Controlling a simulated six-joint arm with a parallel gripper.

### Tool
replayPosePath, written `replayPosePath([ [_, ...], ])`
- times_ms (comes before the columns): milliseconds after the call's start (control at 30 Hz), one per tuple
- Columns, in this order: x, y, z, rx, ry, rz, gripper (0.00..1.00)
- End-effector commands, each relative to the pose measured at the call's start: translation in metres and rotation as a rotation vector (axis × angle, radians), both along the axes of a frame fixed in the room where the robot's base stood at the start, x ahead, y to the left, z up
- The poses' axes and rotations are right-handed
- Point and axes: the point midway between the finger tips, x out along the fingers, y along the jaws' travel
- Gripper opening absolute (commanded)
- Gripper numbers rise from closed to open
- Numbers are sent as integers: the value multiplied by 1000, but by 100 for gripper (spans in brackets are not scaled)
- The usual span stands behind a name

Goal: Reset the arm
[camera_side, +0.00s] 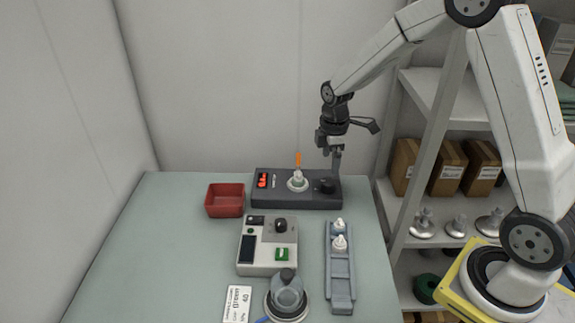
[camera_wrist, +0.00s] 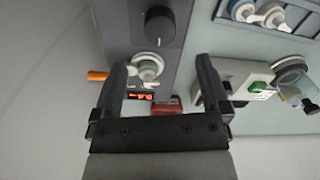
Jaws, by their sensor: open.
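My gripper (camera_side: 333,150) hangs from the arm above the right end of the dark capping device at the back of the table. In the wrist view my gripper (camera_wrist: 160,82) is open, with its two fingers spread and nothing held. The dark device (camera_side: 297,202) carries a red display, a black knob (camera_side: 327,186) and a round seat with a white and green capped piece (camera_side: 298,181). An orange part (camera_side: 298,159) stands at that piece. In the wrist view the capped piece (camera_wrist: 147,68) shows between and beyond the fingers.
A red bin (camera_side: 225,200) stands left of the device. A grey instrument box (camera_side: 268,246), a rail (camera_side: 340,268) with white pieces, a clear domed vessel (camera_side: 287,296) and a label card (camera_side: 237,304) occupy the front. Shelves (camera_side: 440,185) stand at right. The table's left side is clear.

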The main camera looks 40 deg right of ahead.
Motion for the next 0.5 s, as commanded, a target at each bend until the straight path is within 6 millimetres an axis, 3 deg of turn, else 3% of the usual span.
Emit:
replayPosePath([
  [267, -2, 1, 1, 0, -2, -12, 96],
  [500, -18, 14, 8, -2, -32, -132, 96],
])
